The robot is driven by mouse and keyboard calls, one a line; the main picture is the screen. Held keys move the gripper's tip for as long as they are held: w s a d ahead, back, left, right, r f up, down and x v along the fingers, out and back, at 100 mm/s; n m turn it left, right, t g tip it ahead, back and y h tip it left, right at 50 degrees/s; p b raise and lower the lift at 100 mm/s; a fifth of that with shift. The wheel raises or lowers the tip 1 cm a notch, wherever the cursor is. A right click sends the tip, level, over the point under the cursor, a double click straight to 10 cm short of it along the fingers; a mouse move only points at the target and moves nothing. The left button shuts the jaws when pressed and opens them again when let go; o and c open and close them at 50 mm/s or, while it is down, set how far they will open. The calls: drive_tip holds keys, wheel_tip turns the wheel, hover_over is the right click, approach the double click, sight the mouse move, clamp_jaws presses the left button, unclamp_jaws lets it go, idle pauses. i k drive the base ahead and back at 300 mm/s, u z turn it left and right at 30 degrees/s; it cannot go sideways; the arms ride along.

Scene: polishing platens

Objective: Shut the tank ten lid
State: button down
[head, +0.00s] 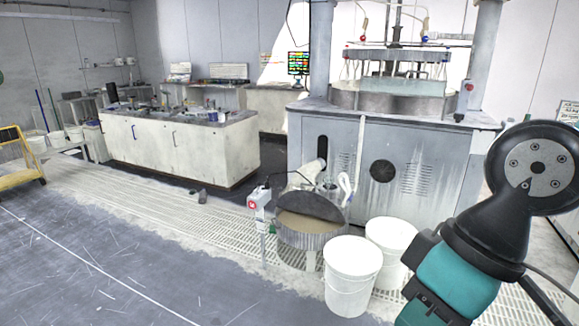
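A round grey tank (312,241) stands on the floor grating in front of the large polishing machine. Its dark grey lid (311,207) is tilted up at the back, and the pale contents or inside show in the front part of the opening. No number can be read on the tank, so I cannot tell whether it is tank ten. My arm, dark with teal parts, shows at the right, well apart from the tank. My gripper is not in view.
Two white buckets (350,278) (391,240) stand right of the tank. A post with a white and red box (261,204) stands at its left. The polishing machine (391,160) blocks the back. The grey floor (120,270) at the front left is clear.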

sight(310, 203)
drive_tip(key=u, duration=0.45)
drive_tip(key=i, duration=1.35)
drive_tip(key=u, duration=0.45)
drive_tip(key=i, duration=1.7)
drive_tip(key=z, duration=0.85)
drive_tip(key=i, duration=1.25)
drive_tip(key=z, duration=0.5)
